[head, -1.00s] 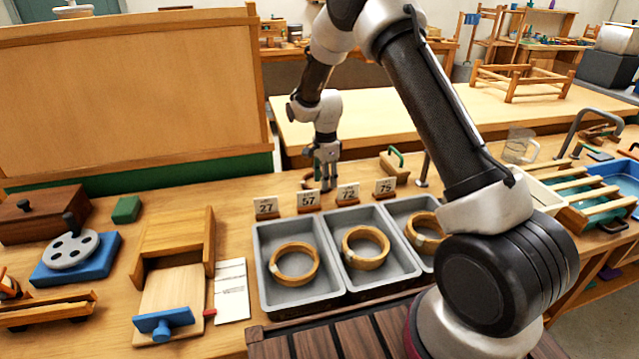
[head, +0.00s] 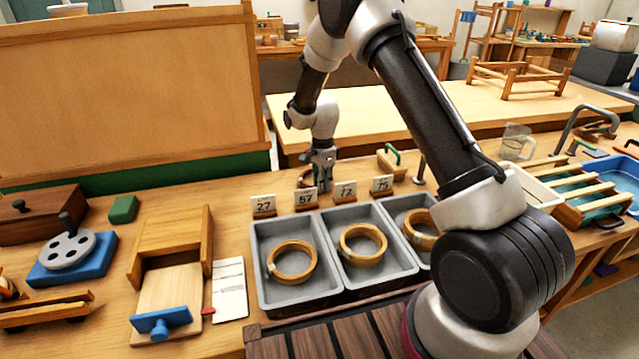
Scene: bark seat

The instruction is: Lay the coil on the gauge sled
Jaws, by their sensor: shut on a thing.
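My gripper (head: 322,172) points down at the far side of the bench, behind the number cards. It is shut on a brown, curved thing (head: 306,179) that looks like a coil, mostly hidden by the fingers and cards. Light-brown ring coils lie flat in the grey trays: one in the left tray (head: 292,262), one in the middle tray (head: 363,245), and one in the right tray (head: 418,228), partly hidden by my arm. A wooden slide with a blue handle (head: 168,300), at the front left, may be the gauge sled; its board is bare.
A blue block with a grey disc (head: 72,255) and a green block (head: 124,209) are at left. A tall wooden board (head: 130,95) stands behind. A green-handled wooden block (head: 391,163) is right of my gripper.

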